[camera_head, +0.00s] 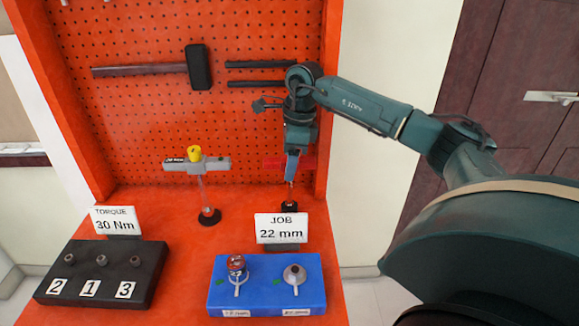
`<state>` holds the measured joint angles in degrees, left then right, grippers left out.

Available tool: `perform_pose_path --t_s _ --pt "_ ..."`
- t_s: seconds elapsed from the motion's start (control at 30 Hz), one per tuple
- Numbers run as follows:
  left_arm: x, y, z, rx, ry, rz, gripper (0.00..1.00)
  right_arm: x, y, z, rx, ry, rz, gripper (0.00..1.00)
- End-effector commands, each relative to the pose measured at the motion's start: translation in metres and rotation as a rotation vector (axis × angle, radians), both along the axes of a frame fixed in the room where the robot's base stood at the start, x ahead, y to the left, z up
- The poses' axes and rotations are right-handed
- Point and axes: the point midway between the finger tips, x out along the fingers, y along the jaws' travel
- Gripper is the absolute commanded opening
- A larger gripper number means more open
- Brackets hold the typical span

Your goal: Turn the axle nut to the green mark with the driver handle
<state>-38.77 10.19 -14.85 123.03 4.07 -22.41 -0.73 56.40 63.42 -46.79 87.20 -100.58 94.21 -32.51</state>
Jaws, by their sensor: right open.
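A driver handle with a grey crossbar and yellow cap (195,160) stands upright on a thin shaft over a round black foot at the back of the bench. A red crossbar (272,163), perhaps of a second driver handle, shows behind my right gripper (291,178). That gripper points down and is open; whether it touches the bar I cannot tell. A blue block (265,297) at the front bears two nuts with pale pointers: a reddish-brown capped one (237,264) and a grey conical one (294,273). Small green marks (220,283) lie on the block. My left gripper is out of view.
A black stand (75,292) with several sockets, numbered 2, 1, 3, is at left front. Signs read TORQUE 30 Nm (115,221) and JOB 22 mm (281,228). A hammer (198,68) hangs on the orange pegboard. Bare bench lies between stand and block.

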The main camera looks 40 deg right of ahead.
Motion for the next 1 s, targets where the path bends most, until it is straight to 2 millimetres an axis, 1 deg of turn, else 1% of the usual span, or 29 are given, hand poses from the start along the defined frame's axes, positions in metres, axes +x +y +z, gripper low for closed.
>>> perform_pose_path --t_s 0.03,0.13,0.4,0.47,1.0 --pt "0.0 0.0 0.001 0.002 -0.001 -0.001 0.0 0.001 0.001 -0.007 0.001 0.002 0.0 0.58" --pt "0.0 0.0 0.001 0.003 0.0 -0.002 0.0 0.002 0.002 -0.017 0.001 0.002 0.0 0.58" --pt "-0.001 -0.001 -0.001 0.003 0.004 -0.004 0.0 0.002 0.003 -0.02 0.001 -0.001 0.001 0.58" --pt "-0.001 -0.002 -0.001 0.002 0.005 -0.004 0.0 0.002 0.003 -0.02 0.001 -0.001 0.001 0.54" --pt "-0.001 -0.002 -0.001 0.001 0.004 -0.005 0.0 0.002 0.003 -0.019 0.001 -0.001 0.001 0.1"
